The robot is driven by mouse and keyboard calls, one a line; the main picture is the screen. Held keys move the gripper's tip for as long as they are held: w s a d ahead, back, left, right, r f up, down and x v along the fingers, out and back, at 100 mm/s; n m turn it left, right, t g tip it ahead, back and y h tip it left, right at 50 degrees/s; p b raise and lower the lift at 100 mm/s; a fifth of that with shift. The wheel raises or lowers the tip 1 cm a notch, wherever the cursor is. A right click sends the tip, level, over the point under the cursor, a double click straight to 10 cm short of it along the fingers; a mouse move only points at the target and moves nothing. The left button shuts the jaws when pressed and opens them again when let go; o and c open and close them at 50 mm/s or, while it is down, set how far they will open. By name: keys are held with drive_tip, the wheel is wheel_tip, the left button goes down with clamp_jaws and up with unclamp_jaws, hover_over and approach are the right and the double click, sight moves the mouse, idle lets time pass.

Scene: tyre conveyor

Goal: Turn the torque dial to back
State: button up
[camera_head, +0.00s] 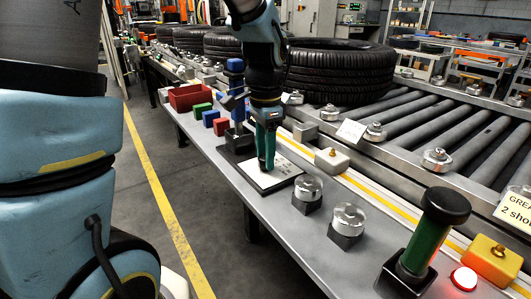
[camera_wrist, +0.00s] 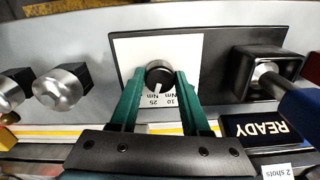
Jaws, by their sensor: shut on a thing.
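The torque dial (camera_wrist: 158,74) is a black round knob with a white pointer mark, set on a white panel (camera_wrist: 197,50) within a dark plate. The panel has "25 Nm" and "10 Nm" labels, upside down in the wrist view. The pointer faces the lower edge of the picture, near the "25 Nm" label. My gripper (camera_wrist: 159,80) has green fingers, one on each side of the knob, and is shut on it. In the head view my gripper (camera_head: 267,160) points down onto the plate (camera_head: 262,186) and hides the dial.
A blue-handled tool (camera_head: 236,98) stands in a holder close beside my gripper. Coloured blocks and a red bin (camera_head: 190,97) lie beyond. Tyres (camera_head: 340,72) rest on the roller conveyor.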

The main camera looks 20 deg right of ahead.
clamp_jaws()
drive_tip(key=n+p, duration=0.2)
drive_tip(key=n, duration=0.1)
drive_tip(key=shift+r+n, duration=0.1)
drive_tip(key=shift+n, duration=0.3)
drive_tip(key=n+p, duration=0.2)
drive_tip(key=n, duration=0.2)
drive_tip(key=shift+d+n, duration=0.1)
drive_tip(key=shift+n, duration=0.2)
drive_tip(key=n+p, duration=0.2)
drive_tip(key=n, duration=0.2)
drive_tip(key=shift+n+p, duration=1.05)
drive_tip(key=shift+n, duration=0.65)
